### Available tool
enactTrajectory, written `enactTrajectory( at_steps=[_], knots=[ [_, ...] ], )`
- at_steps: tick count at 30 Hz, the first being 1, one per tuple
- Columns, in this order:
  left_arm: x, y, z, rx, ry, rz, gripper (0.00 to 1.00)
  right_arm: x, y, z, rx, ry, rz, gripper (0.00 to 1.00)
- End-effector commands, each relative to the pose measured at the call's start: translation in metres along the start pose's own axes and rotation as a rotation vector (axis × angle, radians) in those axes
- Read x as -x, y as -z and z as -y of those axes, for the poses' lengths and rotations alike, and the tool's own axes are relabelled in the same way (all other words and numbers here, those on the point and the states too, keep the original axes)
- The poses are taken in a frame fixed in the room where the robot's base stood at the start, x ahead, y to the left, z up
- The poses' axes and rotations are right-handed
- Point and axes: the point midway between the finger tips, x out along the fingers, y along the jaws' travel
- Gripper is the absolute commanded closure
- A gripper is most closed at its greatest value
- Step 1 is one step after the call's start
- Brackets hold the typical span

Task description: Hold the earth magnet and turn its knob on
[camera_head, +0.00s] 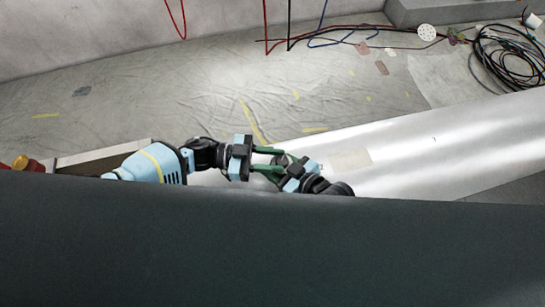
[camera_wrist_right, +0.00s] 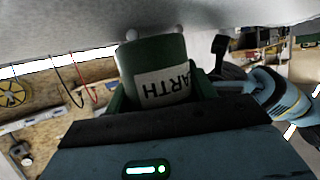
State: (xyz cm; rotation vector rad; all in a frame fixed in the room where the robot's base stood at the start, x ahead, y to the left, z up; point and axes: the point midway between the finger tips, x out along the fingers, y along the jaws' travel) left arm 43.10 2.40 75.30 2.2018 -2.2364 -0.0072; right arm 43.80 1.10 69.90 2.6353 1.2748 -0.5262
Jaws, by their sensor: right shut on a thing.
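The earth magnet (camera_wrist_right: 152,58) is a dark green cylinder with a white label, on which the letters "ARTH" show upside down in the right wrist view. My right gripper (camera_wrist_right: 160,92) is shut on it, with a finger on each side. In the head view my right gripper (camera_head: 286,170) is small and close to the left one, and the magnet is hard to make out from the green fingers. My left gripper (camera_head: 270,160) faces it from the left with its two green fingers apart. The knob cannot be made out clearly.
A dark, broad surface (camera_head: 270,250) fills the front of the head view and hides what lies below. A pale metallic surface (camera_head: 420,150) lies behind the grippers. Coiled black cable (camera_head: 508,58) lies at the far right on the sheeted floor (camera_head: 200,95).

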Motion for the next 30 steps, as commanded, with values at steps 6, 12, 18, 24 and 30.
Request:
enactTrajectory(
  at_steps=[6,12,18,24,30],
  knots=[
    [0.0004,0.0000,0.0001,0.000,0.000,0.000,0.93,0.0001,-0.0005,0.0003,0.000,0.001,0.001,0.77],
    [-0.0003,-0.0003,0.0027,-0.003,-0.045,0.001,0.93,0.0001,-0.0005,0.0002,-0.001,0.000,0.001,0.77],
    [-0.0014,-0.0002,0.0057,-0.005,-0.159,0.001,0.93,0.0001,-0.0005,0.0004,-0.001,0.001,0.001,0.77],
    [-0.0020,-0.0011,0.0076,-0.004,-0.251,0.001,0.93,0.0000,-0.0004,0.0006,-0.001,0.001,0.001,0.77],
    [-0.0028,-0.0020,0.0098,-0.005,-0.318,0.003,0.93,-0.0001,-0.0003,0.0010,0.000,0.002,0.000,0.77]
  ],
)
